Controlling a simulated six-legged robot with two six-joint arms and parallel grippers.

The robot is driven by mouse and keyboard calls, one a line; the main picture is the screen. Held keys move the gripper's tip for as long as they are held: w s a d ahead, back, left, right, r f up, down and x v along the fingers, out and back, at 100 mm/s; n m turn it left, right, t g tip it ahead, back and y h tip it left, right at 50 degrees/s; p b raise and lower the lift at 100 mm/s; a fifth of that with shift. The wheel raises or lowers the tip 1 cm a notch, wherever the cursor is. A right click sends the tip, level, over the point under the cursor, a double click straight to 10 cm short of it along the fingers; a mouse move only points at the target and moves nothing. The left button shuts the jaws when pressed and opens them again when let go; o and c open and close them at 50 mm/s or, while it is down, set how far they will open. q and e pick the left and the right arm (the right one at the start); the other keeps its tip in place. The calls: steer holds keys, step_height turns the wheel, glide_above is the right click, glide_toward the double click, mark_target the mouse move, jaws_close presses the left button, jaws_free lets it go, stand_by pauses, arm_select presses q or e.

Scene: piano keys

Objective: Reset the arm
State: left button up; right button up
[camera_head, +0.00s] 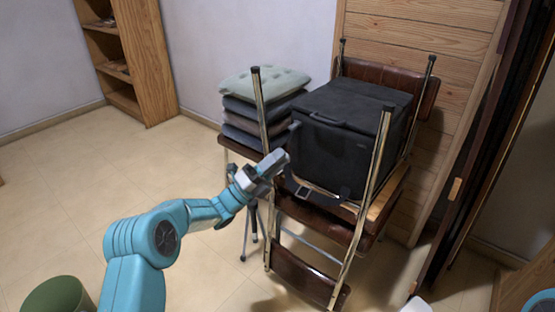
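My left arm, teal with grey joints, comes in from the lower left and reaches up to the right. My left gripper (274,164) is at its end, near the middle of the view, in front of the stacked chairs. It is small and seen at an angle, so I cannot tell whether its fingers are open or shut. I see nothing held in it. No piano keys are in view.
Upturned chairs (372,170) are stacked with a black case (345,125) among them. A wooden shelf (146,60) stands at the back left, and a green bin (57,295) at the lower left.

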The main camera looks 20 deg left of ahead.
arm_select(q)
steer(key=s+d+f+n+g+y, duration=0.1)
steer(key=s+f+n+y, duration=0.35)
steer(key=f+n, duration=0.35)
steer(key=s+d+f+n+g+y, duration=0.25)
steer(key=f+n+y, duration=0.3)
steer(key=f, duration=0.55)
steer(key=s+f+n+g+y, duration=0.1)
steer(key=s+f+n+y, duration=0.3)
steer(key=f+n, duration=0.45)
steer(key=s+f+n+g, duration=0.4)
steer(key=s, duration=0.5)
steer(key=s+d+f+n+g+y, duration=0.1)
steer(key=s+f+n+g, duration=0.2)
steer(key=s, duration=0.6)
steer(key=s+f+n+g, duration=0.4)
steer(key=s, duration=0.5)
step_height(320, 180, up, 30)
steer(key=d+p, duration=0.1)
steer(key=p, duration=2.9)
steer(key=shift+s+n, duration=0.3)
steer(key=shift+n, duration=0.1)
